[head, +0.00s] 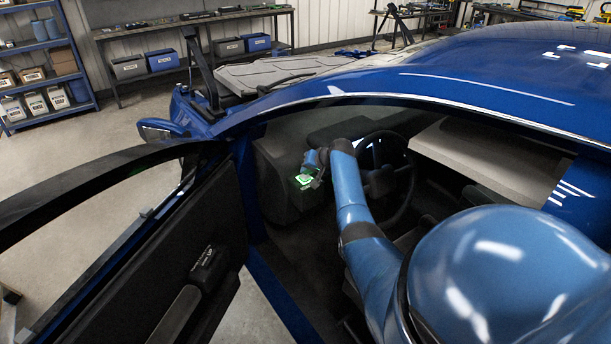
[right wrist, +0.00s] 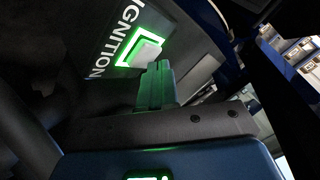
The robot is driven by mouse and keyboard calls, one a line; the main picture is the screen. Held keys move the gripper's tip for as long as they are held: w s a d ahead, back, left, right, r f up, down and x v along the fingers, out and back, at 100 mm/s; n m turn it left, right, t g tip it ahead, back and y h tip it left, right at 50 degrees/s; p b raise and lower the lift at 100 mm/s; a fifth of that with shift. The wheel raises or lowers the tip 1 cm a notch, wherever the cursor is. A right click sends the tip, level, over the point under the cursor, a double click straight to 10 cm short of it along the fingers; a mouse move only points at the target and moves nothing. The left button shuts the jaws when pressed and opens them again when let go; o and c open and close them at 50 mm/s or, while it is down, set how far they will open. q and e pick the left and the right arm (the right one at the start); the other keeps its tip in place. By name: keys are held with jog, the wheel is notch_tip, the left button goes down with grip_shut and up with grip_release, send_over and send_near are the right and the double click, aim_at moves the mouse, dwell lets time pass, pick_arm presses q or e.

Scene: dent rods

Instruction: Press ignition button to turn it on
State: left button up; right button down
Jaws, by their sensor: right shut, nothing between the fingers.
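The ignition button (right wrist: 147,52) is a pale square inside a bright green glowing frame, beside the white word IGNITION, in the right wrist view. In the head view its green glow (head: 303,180) shows on the dark dash, left of the steering wheel. My right gripper (right wrist: 158,70) is shut and empty, with its fingertips at the lower right edge of the button. I cannot tell whether they touch it. My left gripper is not in view.
The steering wheel (head: 398,190) is close to the right of my arm. The open car door (head: 190,255) stands at the left. The blue car roof (head: 470,75) arches above the opening. Shelves (head: 45,75) and a workbench stand behind.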

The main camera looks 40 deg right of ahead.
aim_at(307, 177)
jog(key=shift+r+p, duration=2.2)
jog(key=shift+r, duration=0.8)
